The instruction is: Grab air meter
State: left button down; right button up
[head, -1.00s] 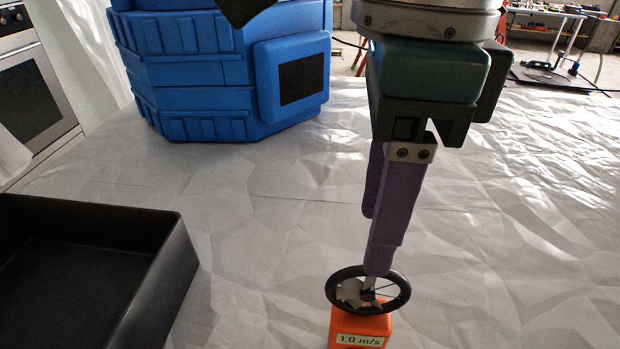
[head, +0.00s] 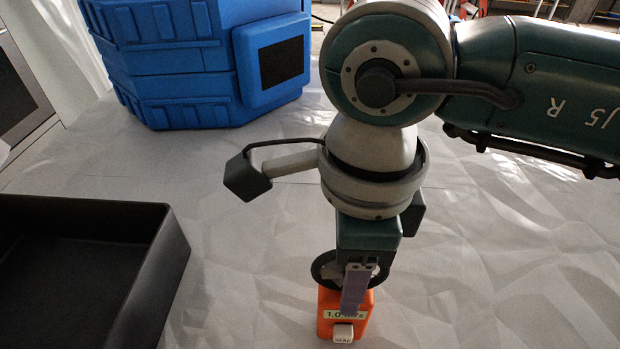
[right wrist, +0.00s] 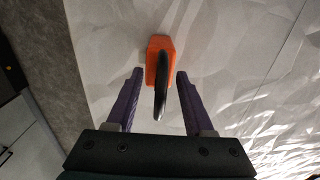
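The air meter (head: 329,320) is an orange box with a "1.0 m/s" label, a white button and a black fan ring on top. It stands upright on the pale crumpled surface at the bottom centre of the head view. My right gripper (head: 352,305) is directly over it, with a purple finger partly covering the meter. In the right wrist view the air meter (right wrist: 160,50) lies between the two spread fingers of the right gripper (right wrist: 159,78), with a gap on each side. My left gripper is not in view.
A black open tray (head: 150,275) stands at the left. A large blue case (head: 180,60) stands at the back left. The pale table surface (head: 520,270) is clear to the right of the meter.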

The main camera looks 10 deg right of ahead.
grip_shut()
dwell(1.3)
